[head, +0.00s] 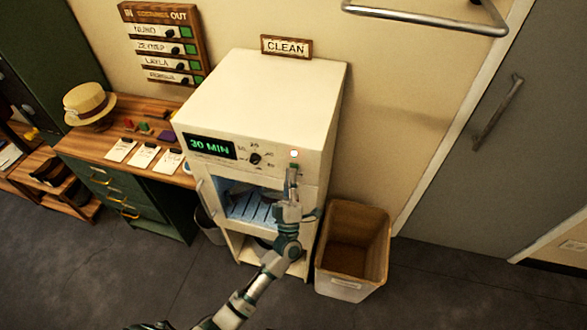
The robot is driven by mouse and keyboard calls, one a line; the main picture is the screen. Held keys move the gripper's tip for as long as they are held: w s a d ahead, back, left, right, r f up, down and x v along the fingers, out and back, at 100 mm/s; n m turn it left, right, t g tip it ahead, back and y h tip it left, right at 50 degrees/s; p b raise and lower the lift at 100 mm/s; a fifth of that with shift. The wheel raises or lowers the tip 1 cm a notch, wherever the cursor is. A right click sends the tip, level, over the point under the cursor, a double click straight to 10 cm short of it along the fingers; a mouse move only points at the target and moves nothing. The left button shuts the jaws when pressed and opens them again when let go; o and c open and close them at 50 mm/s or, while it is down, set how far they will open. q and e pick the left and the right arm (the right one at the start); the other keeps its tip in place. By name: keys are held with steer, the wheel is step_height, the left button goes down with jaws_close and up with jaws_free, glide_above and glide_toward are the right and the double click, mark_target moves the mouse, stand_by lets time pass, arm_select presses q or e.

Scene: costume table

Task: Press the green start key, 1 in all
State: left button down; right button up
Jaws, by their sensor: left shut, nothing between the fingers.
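A cream cabinet machine (262,95) stands against the wall, with a "CLEAN" sign (286,46) on top. Its front panel has a display (209,147) reading "30 MIN" in green and a black dial (255,158). A small glowing white-orange light (294,153) sits at the right of the panel. My left gripper (292,170) is shut and empty, its tips pointing up just below this light. I cannot clearly make out the green start key; the fingers may cover it. I cannot tell whether they touch the panel. My right gripper is out of view.
The machine's lower compartment (238,203) shows a lit interior. A brown bin (352,220) stands right of it. At left, a wooden-topped desk (75,143) bears a straw hat (89,104) and cards. A metal rail (425,20) juts out at the upper right.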

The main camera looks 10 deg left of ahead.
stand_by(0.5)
arm_select(q)
steer(key=shift+s+p, duration=0.35)
steer(key=shift+s, duration=0.45)
steer(key=s+p, duration=0.1)
steer(key=s, duration=0.4)
steer(key=shift+p, duration=0.3)
steer(key=shift+f, duration=0.1)
stand_by(0.4)
